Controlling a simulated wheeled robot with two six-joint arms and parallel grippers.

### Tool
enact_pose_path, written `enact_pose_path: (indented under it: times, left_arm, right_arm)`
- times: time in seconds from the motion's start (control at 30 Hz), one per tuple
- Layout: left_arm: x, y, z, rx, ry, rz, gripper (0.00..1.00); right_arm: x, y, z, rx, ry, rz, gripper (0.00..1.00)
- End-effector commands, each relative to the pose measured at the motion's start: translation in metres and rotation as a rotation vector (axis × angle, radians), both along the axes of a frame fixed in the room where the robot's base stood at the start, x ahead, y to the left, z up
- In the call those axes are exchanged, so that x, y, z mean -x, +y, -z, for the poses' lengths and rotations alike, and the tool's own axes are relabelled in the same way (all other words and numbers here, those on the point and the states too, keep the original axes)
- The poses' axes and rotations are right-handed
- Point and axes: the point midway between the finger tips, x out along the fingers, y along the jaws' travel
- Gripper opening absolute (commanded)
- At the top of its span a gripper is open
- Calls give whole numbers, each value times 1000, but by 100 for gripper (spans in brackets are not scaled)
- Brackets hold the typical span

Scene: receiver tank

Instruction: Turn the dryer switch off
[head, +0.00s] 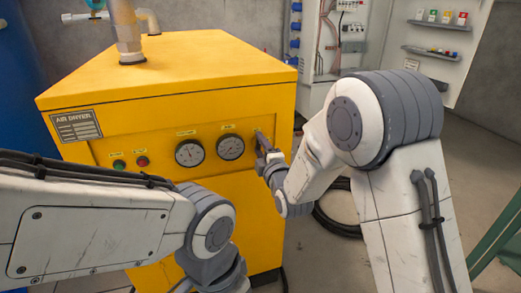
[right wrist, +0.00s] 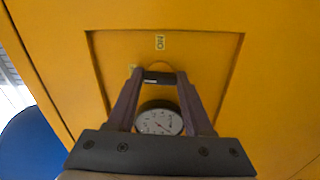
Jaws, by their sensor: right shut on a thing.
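The yellow air dryer (head: 190,75) stands in the middle of the head view, with its recessed front panel facing me. My right gripper (head: 262,142) is at the right end of that panel, beside the gauges, and hides most of the switch there. In the right wrist view, my right gripper (right wrist: 158,82) is shut on the dark dryer switch (right wrist: 158,78). An "ON" label (right wrist: 160,42) shows just above the switch in that view. I cannot tell which position the switch points to. My left arm crosses the lower left of the head view; its gripper is out of sight.
Two round gauges, left (head: 190,152) and right (head: 231,147), sit left of the switch. A green button (head: 119,165) and a red button (head: 142,161) are further left. A black hose (head: 337,222) lies on the floor at right. A pipe (head: 127,35) rises from the dryer top.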

Motion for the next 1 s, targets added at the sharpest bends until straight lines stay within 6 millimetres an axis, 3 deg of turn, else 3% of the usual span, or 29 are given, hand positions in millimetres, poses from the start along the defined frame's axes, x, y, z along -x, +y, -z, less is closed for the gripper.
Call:
enact_pose_path:
  times: [0.77, 0.8, 1.0]
  left_arm:
    - [0, 0, 5, 0, 0, 0, 50]
    - [0, 0, 5, 0, 0, 0, 50]
    - [0, 0, 5, 0, 0, 0, 50]
  right_arm:
    - [1, 0, 2, 93, -26, 0, 0]
    - [1, 0, 1, 93, -26, 0, 64]
    - [0, 0, 1, 92, -27, 0, 64]
